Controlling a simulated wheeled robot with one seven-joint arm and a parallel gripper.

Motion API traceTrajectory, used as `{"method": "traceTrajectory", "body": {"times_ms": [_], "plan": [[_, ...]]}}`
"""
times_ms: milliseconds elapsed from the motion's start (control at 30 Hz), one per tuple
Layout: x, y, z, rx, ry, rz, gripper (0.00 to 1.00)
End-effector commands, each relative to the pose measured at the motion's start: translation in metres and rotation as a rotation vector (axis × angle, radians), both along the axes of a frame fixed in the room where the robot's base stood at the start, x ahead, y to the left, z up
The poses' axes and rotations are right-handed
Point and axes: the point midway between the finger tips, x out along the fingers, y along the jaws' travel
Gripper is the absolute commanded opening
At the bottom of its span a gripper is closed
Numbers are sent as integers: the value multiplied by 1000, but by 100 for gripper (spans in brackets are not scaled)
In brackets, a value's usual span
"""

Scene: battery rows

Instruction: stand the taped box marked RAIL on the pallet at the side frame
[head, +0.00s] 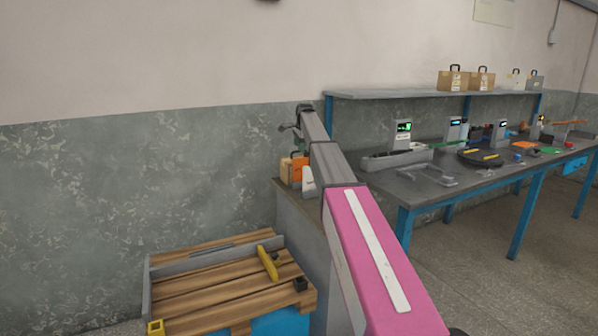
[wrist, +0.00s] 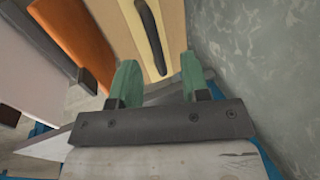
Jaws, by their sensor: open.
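A tan box (wrist: 172,25) with a dark handle is straight ahead of my gripper (wrist: 160,80) in the wrist view. The green fingertips are open on either side of its lower part; contact cannot be told. An orange box (wrist: 75,32) and a pale box (wrist: 38,55) stand beside it on the left. In the head view the orange box (head: 299,172) and pale box (head: 309,182) stand on a grey cabinet, partly behind my arm. No RAIL marking or tape is readable. The wooden pallet (head: 200,300) is low at left, with a grey side frame (head: 215,257) along it.

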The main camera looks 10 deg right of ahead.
Motion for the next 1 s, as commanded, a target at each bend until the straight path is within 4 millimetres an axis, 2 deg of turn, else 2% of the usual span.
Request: {"method": "traceTrajectory", "body": {"times_ms": [267,533,667,1000], "plan": [[8,3,-37,1,1,0,42],[9,4,-41,0,0,0,42],[9,4,-41,0,0,0,0],[9,4,-41,2,1,-1,0]]}}
